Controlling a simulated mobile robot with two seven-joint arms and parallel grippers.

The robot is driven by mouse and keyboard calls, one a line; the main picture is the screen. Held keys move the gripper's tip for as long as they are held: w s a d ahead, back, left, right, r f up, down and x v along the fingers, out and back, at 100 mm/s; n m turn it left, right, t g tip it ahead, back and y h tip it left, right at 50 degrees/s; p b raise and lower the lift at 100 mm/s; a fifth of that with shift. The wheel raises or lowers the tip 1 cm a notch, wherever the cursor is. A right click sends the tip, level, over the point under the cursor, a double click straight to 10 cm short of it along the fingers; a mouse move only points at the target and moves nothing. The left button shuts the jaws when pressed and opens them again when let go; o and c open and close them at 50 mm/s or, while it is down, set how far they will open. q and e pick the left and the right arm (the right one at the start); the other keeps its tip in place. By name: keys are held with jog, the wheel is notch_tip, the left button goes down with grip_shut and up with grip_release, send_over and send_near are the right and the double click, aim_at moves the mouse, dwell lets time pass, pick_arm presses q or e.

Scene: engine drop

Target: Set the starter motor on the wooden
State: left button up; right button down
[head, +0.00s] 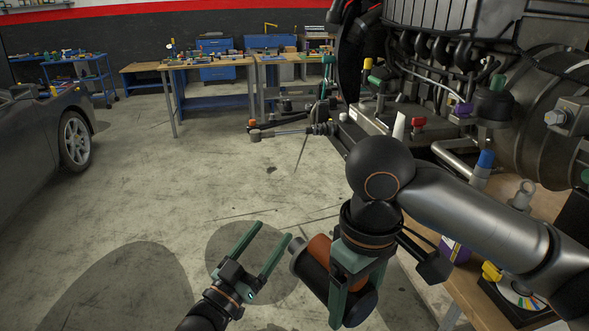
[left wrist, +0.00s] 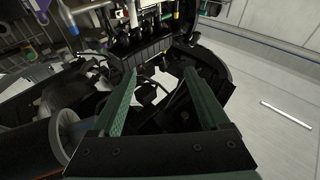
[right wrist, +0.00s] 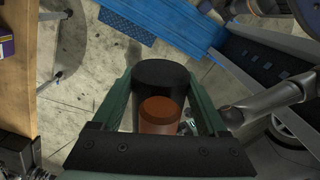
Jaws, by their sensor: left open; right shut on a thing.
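The starter motor (head: 313,267), a black cylinder with a smaller copper-coloured cylinder beside it and a grey nose, hangs above the floor in the head view. My right gripper (head: 352,298) is shut on it; the right wrist view shows the motor (right wrist: 160,80) between the two green fingers. My left gripper (head: 273,231) is open and empty, just left of the motor's nose. In the left wrist view the motor (left wrist: 25,150) lies at the lower left, outside the open fingers. A wooden-topped table (head: 462,287) is at the right, partly hidden by my right arm.
The engine (head: 400,125) fills the upper right. On the wooden table are a purple box (head: 456,250), a yellow item (head: 491,271) and a disc (head: 520,291). A grey car (head: 40,140) stands at the left, workbenches at the back. The floor between is open.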

pick_arm(q)
jog(key=d+r+m+g+h, duration=0.1)
jog(key=d+r+m+h, duration=0.2)
jog(key=r, duration=0.4)
jog(key=d+r+m+g+h, duration=0.1)
jog(key=r+m+h, duration=0.2)
jog(key=r+h, duration=0.3)
notch_tip(320, 180, up, 22)
jog(key=m+g+y, duration=0.6)
jog(key=m+g, duration=1.3)
jog(key=m, duration=0.1)
send_over(327, 267)
jog(key=w+a, duration=0.1)
jog(key=w+a+f+n+y, duration=0.1)
jog(key=w+a+f+y, duration=0.1)
jog(key=f+y, duration=0.35)
jog(key=w+a+f+n+y, duration=0.1)
jog(key=w+a+f+y, duration=0.15)
jog(key=f, duration=0.55)
jog(key=x, duration=1.2)
jog(key=shift+s+d+r, duration=0.15)
jog(key=shift+s+d, duration=0.15)
jog(key=shift+d, duration=0.15)
